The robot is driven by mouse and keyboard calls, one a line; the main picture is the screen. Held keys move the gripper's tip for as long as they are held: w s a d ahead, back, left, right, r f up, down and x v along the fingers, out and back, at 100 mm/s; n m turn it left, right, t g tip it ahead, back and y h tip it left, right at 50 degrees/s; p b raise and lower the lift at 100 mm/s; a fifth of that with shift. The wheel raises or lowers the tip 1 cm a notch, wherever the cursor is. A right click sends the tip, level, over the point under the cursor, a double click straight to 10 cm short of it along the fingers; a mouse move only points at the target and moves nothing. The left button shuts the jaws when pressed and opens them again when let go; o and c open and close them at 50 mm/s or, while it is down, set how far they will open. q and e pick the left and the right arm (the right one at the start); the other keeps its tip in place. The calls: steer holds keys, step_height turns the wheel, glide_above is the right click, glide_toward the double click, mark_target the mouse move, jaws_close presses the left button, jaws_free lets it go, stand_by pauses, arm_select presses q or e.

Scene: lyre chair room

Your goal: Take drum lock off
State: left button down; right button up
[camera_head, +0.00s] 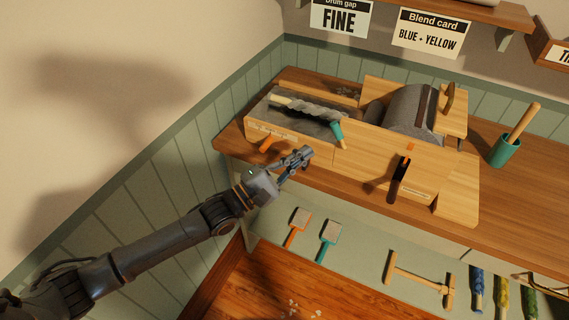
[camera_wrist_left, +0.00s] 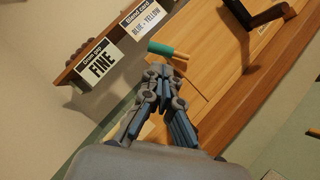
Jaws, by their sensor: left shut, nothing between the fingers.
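The wooden drum carder (camera_head: 388,158) stands on the bench with its grey drum (camera_head: 403,112) at the right. A dark crank handle (camera_head: 398,181) hangs on its front and also shows in the wrist view (camera_wrist_left: 262,17). An orange lever (camera_head: 268,143) sits at the front left, and a small orange piece (camera_head: 411,146) is above the crank. I cannot tell which is the drum lock. My left gripper (camera_head: 304,153) is shut and empty before the carder's front, right of the orange lever. Its closed fingers also show in the wrist view (camera_wrist_left: 158,75). My right gripper is not in view.
A teal-handled tool (camera_head: 338,133) lies across the carder's left part; its handle shows beyond my fingers in the wrist view (camera_wrist_left: 167,49). A teal cup (camera_head: 505,151) holds a wooden handle at right.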

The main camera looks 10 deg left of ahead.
mark_target(339, 135)
arm_select(q)
steer(key=x, duration=0.6)
steer(key=shift+p, duration=0.4)
steer(key=shift+w+d, duration=0.1)
steer(key=shift+r+m+g+p, duration=0.25)
steer(key=shift+m+g+p, duration=0.05)
steer(key=shift+m+p, duration=0.25)
